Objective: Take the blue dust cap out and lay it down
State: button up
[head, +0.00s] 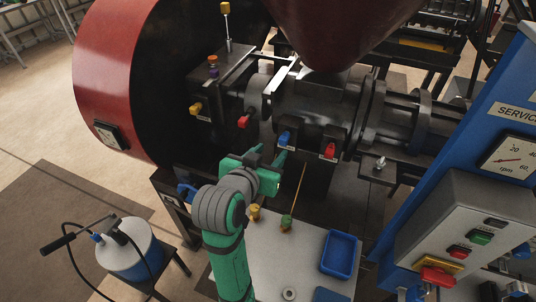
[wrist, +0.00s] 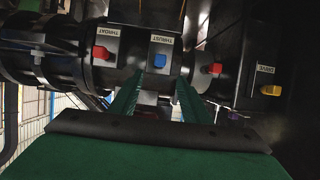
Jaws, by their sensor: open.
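The blue dust cap (head: 284,138) sits in the black block on the side of the press. In the wrist view the blue cap (wrist: 162,60) is under a label reading THRUST. My gripper (head: 267,156) is open and empty, its fingers pointing toward the press just short of the blue cap. In the wrist view the fingertips of my gripper (wrist: 160,82) lie below the cap, one to each side, with a visible gap between them. Whether either finger touches the cap cannot be told.
Red caps (head: 330,150) and (head: 243,121) flank the blue one, and a yellow cap (head: 194,108) is farther left. A pale bench (head: 270,262) below holds a blue tray (head: 340,254), a green-based rod (head: 287,222) and a small ring (head: 289,294). Bare bench lies left of the tray.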

aim_at(282, 140)
jog(key=x, duration=1)
jog(key=shift+w+f, duration=0.2)
grip_shut()
